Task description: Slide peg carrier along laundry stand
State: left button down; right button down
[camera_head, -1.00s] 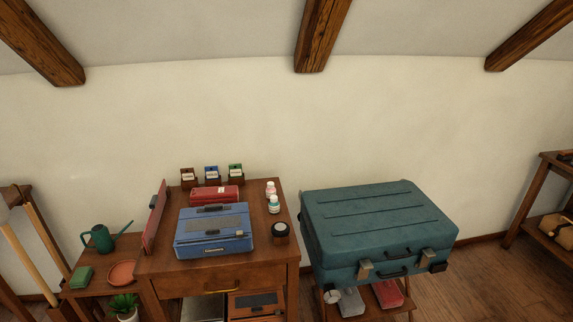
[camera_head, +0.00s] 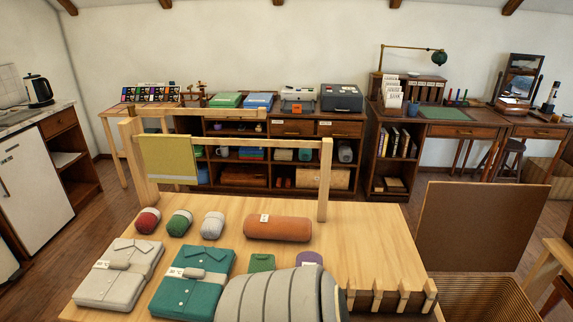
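A pale wooden stand with a horizontal rail (camera_head: 255,143) rises from the back of a wooden table; it appears to be the laundry stand. A yellow-green cloth (camera_head: 168,158) hangs over the rail's left part. At the table's front right is a dark holder with several pale wooden pieces (camera_head: 376,302), cut by the bottom edge; I cannot tell whether it is the peg carrier. Neither of my grippers is in view.
On the table (camera_head: 345,225) lie a folded grey shirt (camera_head: 115,280), a folded teal shirt (camera_head: 190,290), an orange roll (camera_head: 278,228), small rolls and a large grey ribbed bundle (camera_head: 270,295). A wicker basket (camera_head: 485,298) and a brown board (camera_head: 470,225) stand at right.

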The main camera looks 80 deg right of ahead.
aim_at(361, 313)
jog(key=z, duration=3.5)
jog(key=i, duration=0.05)
